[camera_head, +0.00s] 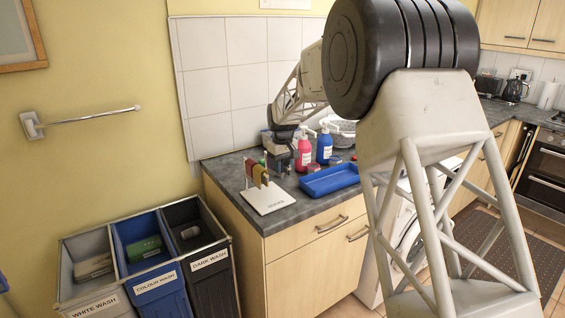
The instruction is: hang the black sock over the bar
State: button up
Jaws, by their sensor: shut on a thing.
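My gripper (279,158) is over the left part of the grey counter, just right of a small rack. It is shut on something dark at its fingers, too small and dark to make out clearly. I cannot tell the black sock apart for certain. The rack has a white base (272,202) with dark lettering near its front edge. Several small cloths (256,172) in yellow and brown-red tones hang on it, hiding most of its bar. My gripper is close beside these cloths; I cannot tell whether it touches them.
A pink bottle (304,153), a blue bottle (324,147) and a blue tray (330,180) stand right of my gripper. Three wash bins (153,277) stand on the floor at lower left. A metal rail (95,116) is on the left wall.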

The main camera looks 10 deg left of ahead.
jog(key=shift+f, duration=0.5)
jog(key=o, duration=1)
jog(key=shift+r, duration=0.1)
jog(key=shift+r, duration=3.8)
